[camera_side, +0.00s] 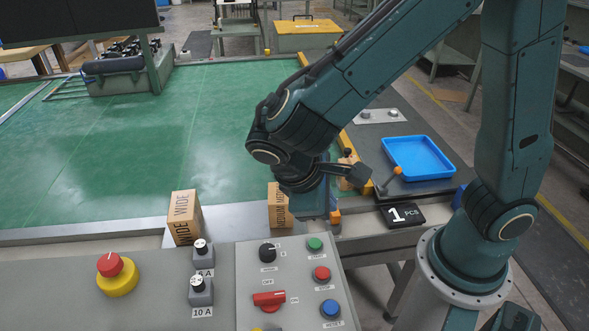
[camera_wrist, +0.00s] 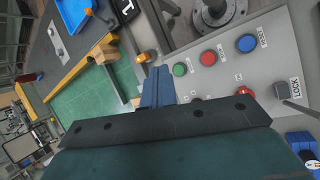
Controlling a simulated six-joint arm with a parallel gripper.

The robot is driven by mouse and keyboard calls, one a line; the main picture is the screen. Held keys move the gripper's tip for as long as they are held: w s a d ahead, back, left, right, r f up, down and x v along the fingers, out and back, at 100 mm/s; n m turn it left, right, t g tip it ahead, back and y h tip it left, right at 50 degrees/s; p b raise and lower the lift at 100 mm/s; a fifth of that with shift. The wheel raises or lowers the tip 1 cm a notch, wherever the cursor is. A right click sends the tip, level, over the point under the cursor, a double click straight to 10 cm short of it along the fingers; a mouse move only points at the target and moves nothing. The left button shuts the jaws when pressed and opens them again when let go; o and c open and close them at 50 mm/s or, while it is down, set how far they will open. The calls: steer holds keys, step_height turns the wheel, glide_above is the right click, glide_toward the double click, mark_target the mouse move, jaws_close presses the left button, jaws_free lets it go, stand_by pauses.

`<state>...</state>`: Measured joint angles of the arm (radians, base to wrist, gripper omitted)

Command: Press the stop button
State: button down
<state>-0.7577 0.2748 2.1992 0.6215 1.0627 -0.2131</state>
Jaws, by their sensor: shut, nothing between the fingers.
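The red stop button (camera_side: 321,273) sits on the grey control panel, between the green start button (camera_side: 314,243) and the blue reset button (camera_side: 330,308). In the wrist view the red button (camera_wrist: 208,57) is to the right of my fingertips, with the green button (camera_wrist: 180,69) nearer to them. My gripper (camera_wrist: 160,72) is shut and empty. In the side view my gripper (camera_side: 312,208) is beyond the panel's far edge, apart from the buttons. Its exact fingertips are hard to make out there.
A red mushroom button on a yellow base (camera_side: 112,270) stands on the left of the console. The panel also carries a black knob (camera_side: 268,252) and a red rotary switch (camera_side: 269,299). Boxes marked WIDE (camera_side: 185,218) and MEDIUM (camera_side: 281,207) stand behind. A blue tray (camera_side: 418,157) lies right.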

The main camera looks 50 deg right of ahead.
mark_target(318, 276)
steer(key=shift+s+a+f+n+h, duration=0.25)
steer(key=shift+a+f+h, duration=0.2)
steer(key=shift+a+f, duration=0.25)
steer(key=shift+s+a+f+n+h, duration=0.3)
steer(key=shift+a+f+h, duration=0.2)
steer(key=shift+f, duration=0.25)
steer(key=shift+s+a+f+n+h, duration=0.25)
steer(key=shift+a+f+h, duration=0.25)
steer(key=shift+f, duration=0.25)
steer(key=shift+f, duration=0.1)
steer(key=shift+f, duration=4.3)
steer(key=shift+f, duration=0.85)
steer(key=shift+r, duration=0.85)
steer(key=shift+r, duration=0.15)
steer(key=shift+r, duration=2.4)
